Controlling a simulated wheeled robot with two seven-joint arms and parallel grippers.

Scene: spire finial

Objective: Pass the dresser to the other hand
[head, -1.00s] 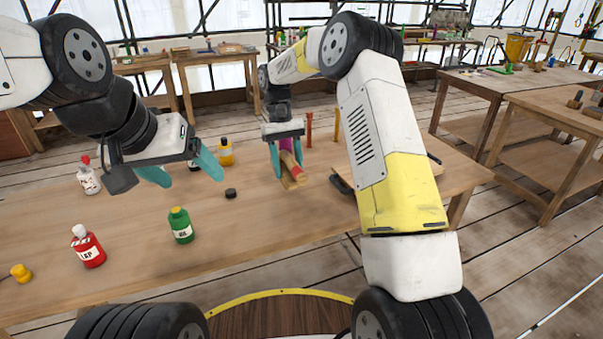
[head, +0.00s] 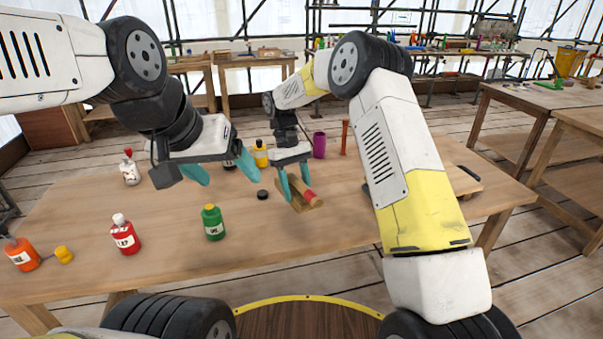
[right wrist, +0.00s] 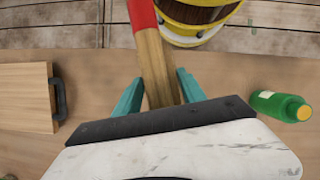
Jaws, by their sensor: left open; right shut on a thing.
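The dresser is a wooden tool with a red band (head: 311,196). My right gripper (head: 297,188) is shut on it, near the middle of the table. In the right wrist view, the dresser's wooden shaft (right wrist: 154,62) runs between the teal fingers of my right gripper (right wrist: 158,88), with its red part beyond them at the top edge. I cannot tell how far it is above the table. My left gripper (head: 226,177) is open and empty, over the table to the left of the dresser. A clear gap lies between the two grippers.
A black cap (head: 262,195) and a green bottle (head: 213,224) are left of the dresser. A purple cup (head: 319,146) is behind. A board with a handle (right wrist: 26,97) lies at one side.

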